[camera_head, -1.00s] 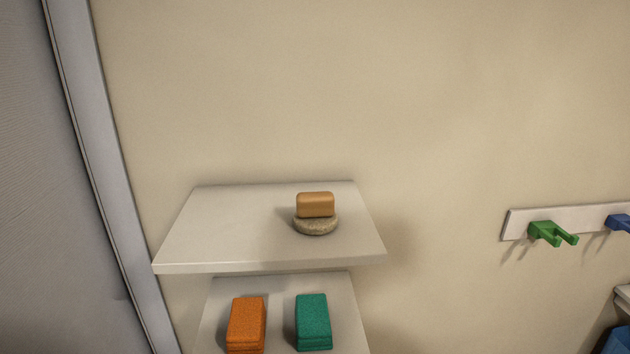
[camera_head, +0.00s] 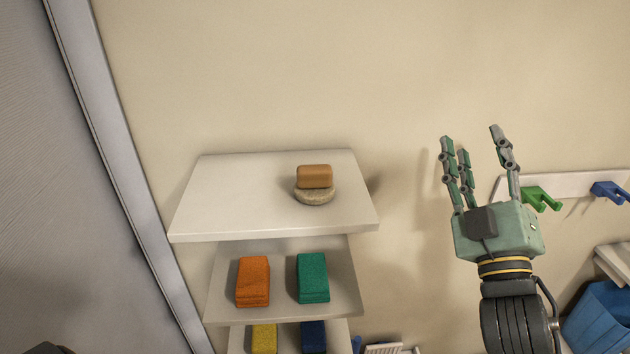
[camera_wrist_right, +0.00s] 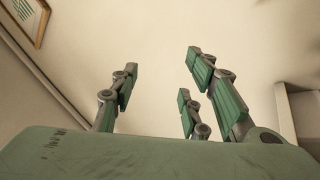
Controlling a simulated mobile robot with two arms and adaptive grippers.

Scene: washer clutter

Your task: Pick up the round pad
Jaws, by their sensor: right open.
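The round pad (camera_head: 315,194) is a flat, speckled grey-beige disc on the top shelf (camera_head: 225,200) of a white shelf unit in the head view. An orange-brown block (camera_head: 314,176) rests on top of it and covers part of its upper face. My right gripper (camera_head: 475,140) is open and empty, fingers pointing up, to the right of the shelf and apart from the pad. My left gripper does not show.
Orange (camera_head: 253,281) and green (camera_head: 313,278) sponges lie on the shelf below, with yellow (camera_head: 264,338) and dark blue (camera_head: 313,336) ones lower down. Green (camera_head: 541,199) and blue (camera_head: 610,191) hooks are on the wall behind my right gripper. The top shelf's left part is clear.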

